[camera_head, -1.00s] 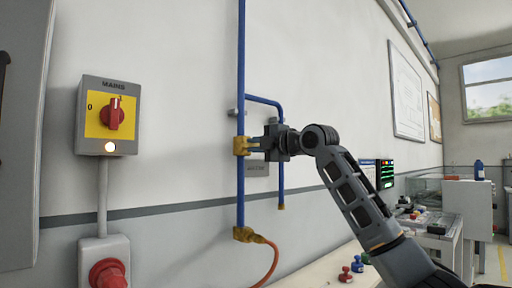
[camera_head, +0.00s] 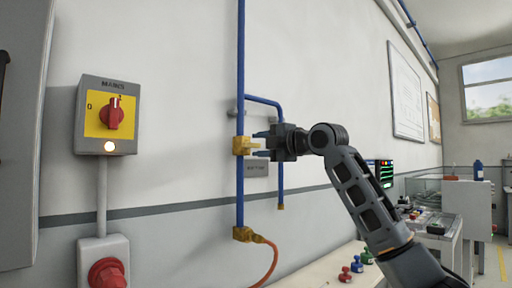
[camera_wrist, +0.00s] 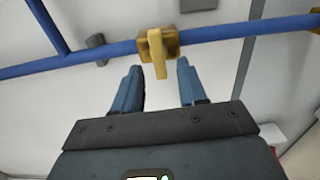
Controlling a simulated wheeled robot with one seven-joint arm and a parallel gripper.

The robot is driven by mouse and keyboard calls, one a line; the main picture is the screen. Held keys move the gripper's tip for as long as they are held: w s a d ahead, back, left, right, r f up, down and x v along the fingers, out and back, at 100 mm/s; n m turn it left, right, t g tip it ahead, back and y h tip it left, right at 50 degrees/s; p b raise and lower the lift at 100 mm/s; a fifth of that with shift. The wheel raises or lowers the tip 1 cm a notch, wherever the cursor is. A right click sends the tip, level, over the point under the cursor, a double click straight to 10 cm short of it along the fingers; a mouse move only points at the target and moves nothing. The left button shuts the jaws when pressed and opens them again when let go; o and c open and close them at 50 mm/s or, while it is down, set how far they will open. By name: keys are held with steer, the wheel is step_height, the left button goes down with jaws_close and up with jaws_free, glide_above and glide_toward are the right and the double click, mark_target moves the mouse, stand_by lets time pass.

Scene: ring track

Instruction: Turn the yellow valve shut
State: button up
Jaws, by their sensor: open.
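The yellow valve (camera_head: 241,146) sits on a vertical blue pipe (camera_head: 240,75) on the wall. Its yellow lever sticks out to the right, crosswise to the pipe, in the head view. In the wrist view the valve (camera_wrist: 157,50) is at top centre, with the lever pointing across the pipe towards my gripper. My gripper (camera_head: 260,144) is just right of the valve, fingers pointing at it. The wrist view shows its two blue fingers (camera_wrist: 160,71) spread on either side of the lever's end, with gaps. They hold nothing.
A blue branch pipe (camera_head: 265,99) bends down just behind my gripper. A small grey label plate (camera_head: 256,170) is below it. An orange hose (camera_head: 273,262) hangs from the lower fitting. A grey mains switch box (camera_head: 107,115) is on the left; clear wall lies between.

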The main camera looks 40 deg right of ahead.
steer(key=s, duration=0.5)
steer(key=shift+s+d, duration=0.1)
steer(key=shift+s, duration=0.1)
stand_by(0.3)
